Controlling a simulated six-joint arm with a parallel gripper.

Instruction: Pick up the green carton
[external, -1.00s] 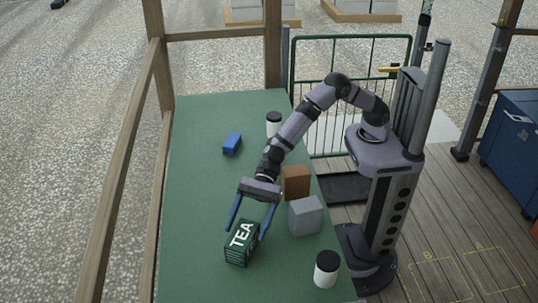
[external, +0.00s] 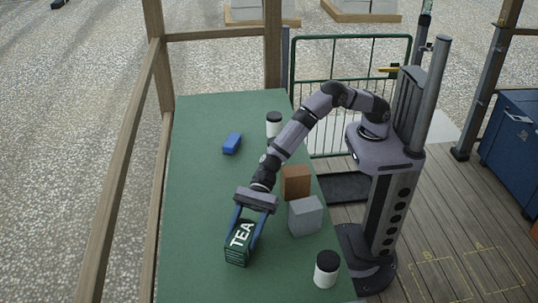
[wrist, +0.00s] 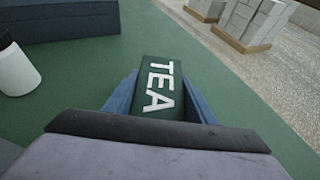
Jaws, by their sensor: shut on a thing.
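The green carton (external: 238,243), marked TEA in white, stands on the green table (external: 195,200) near its front part. My gripper (external: 242,234) reaches down over it with its two blue fingers shut on the carton's opposite sides. In the wrist view the carton (wrist: 158,88) sits between the fingers, its lettered face towards the camera. The carton appears to be at table level; I cannot tell whether any gap lies beneath it.
A grey box (external: 305,216) and a brown box (external: 296,182) stand right of my gripper. A white jar with a black lid (external: 326,270) stands at the front right, another (external: 273,126) at the back. A blue object (external: 232,143) lies further back. The table's left side is clear.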

